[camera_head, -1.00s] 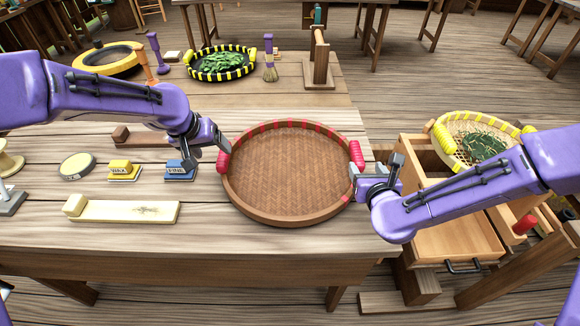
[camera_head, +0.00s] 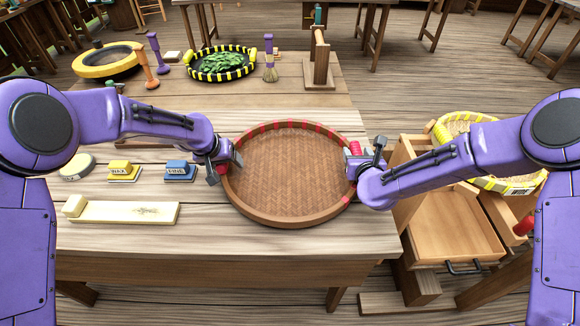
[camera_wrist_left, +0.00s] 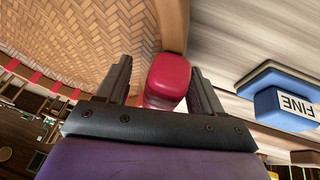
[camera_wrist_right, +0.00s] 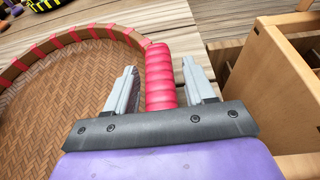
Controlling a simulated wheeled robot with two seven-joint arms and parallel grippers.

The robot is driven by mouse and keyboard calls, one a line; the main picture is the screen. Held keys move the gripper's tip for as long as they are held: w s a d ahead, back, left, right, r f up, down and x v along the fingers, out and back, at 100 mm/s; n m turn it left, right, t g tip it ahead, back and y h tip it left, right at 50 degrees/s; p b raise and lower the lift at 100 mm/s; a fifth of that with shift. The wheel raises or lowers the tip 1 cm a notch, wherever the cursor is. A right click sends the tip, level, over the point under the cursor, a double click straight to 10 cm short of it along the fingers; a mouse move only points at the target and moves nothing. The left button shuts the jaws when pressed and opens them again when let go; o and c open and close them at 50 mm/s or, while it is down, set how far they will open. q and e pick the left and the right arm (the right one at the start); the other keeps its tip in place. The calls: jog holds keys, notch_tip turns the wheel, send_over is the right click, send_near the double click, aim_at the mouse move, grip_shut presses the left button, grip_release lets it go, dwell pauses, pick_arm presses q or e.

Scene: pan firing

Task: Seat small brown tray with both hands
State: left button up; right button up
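The small brown tray (camera_head: 290,178) is a round woven tray with a wooden rim, flat on the wooden table. It has red handles on its left and right and red bands on the rim. My left gripper (camera_head: 228,168) is at the left handle. In the left wrist view that red handle (camera_wrist_left: 168,78) is between the open fingers, with small gaps showing. My right gripper (camera_head: 364,170) is at the right handle (camera_head: 354,149). In the right wrist view the red handle (camera_wrist_right: 160,78) is between the open fingers, apart from both.
A yellow block (camera_head: 124,171), a blue block (camera_head: 180,171) marked FINE and a pale board (camera_head: 125,212) are left of the tray. Behind are a yellow-rimmed tray of leaves (camera_head: 221,64) and a brush (camera_head: 270,62). A wooden drawer (camera_head: 455,225) stands open at the right.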

pick_arm(q)
jog(key=c, duration=1)
pick_arm(e)
grip_shut()
pick_arm(q)
jog(key=shift+r, duration=0.1)
